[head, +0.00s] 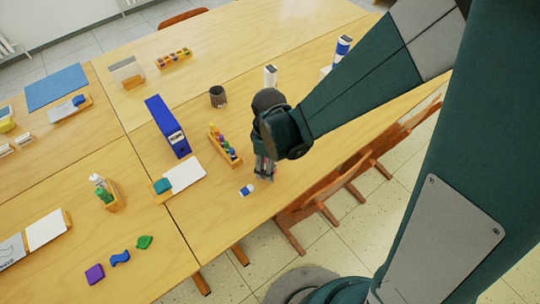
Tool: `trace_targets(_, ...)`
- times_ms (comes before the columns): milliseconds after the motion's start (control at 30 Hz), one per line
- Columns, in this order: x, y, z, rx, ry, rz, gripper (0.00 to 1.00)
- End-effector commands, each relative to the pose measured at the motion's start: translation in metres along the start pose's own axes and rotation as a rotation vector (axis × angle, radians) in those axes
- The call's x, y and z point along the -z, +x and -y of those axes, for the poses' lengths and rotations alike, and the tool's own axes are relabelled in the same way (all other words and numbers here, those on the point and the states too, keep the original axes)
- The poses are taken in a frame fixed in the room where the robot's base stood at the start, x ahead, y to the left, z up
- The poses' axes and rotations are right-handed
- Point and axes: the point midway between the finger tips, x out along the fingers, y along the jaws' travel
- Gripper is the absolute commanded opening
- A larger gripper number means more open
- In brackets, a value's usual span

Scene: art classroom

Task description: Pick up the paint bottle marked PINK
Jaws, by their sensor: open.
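My gripper (265,173) points down over the front part of the middle table, near its right edge. Its fingers are small in the head view, and a faint pinkish patch shows between or behind them; I cannot tell what it is. No label reading PINK can be made out. A white bottle-like container (270,76) with a dark top stands farther back, behind my gripper. A blue and white container (343,46) stands at the back right, partly hidden by my arm.
A wooden rack of coloured pieces (225,146) stands just left of my gripper. A small blue and white block (247,190) lies in front of it. A blue binder (168,127), a dark cup (217,97) and a wooden holder (114,198) stand farther left. Chairs (310,205) line the right edge.

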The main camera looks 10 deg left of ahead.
Motion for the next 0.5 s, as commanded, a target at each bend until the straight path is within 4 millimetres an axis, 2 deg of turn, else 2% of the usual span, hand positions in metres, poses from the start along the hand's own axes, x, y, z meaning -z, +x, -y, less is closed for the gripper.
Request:
trace_targets(400,-0.0001,-0.0003,0.0001,0.000,0.000,0.000,0.49)
trace_targets(500,-0.0001,-0.0003,0.0001,0.000,0.000,0.000,0.38)
